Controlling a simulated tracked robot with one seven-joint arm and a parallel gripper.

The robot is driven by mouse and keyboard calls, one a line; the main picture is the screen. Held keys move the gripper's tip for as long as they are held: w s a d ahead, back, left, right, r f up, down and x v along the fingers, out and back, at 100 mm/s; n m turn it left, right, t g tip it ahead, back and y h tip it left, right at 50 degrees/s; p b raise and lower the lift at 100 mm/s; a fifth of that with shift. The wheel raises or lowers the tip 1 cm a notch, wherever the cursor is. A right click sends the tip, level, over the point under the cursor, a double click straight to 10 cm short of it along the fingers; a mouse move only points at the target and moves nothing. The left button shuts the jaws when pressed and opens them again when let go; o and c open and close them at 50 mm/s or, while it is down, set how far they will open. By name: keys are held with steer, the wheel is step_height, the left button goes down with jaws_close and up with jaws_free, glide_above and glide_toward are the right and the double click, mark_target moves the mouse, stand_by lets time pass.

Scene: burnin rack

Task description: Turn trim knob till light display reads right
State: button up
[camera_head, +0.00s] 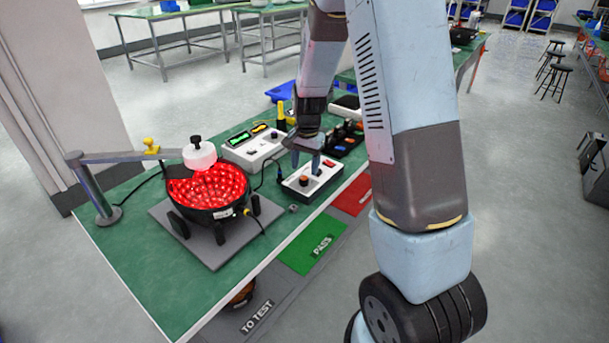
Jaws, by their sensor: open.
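My gripper (305,163) reaches down from above, its two blue fingertips spread apart over a small control box (322,178). The box has a light top, dark sides, a red part and small dark controls. Nothing shows between the fingertips; whether they touch the box or straddle a knob is too small to tell. A round black lamp (208,192) full of glowing red lights sits at the left. Which knob is the trim knob is unclear.
A jointed stand (98,200) holds a white cylinder (200,157) over the lamp. A grey plate (212,250) lies under it. Green PASS (312,246) and grey TO TEST (255,318) areas lie along the front. Dark devices (345,138) stand behind my gripper.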

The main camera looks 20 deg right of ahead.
mark_target(304, 177)
steer(key=shift+w+a+f, duration=0.1)
steer(key=shift+f, duration=2.05)
steer(key=shift+c, duration=0.4)
steer(key=c, duration=1)
steer(key=shift+n, duration=2.3)
steer(key=o, duration=1.1)
steer(key=shift+r, duration=0.1)
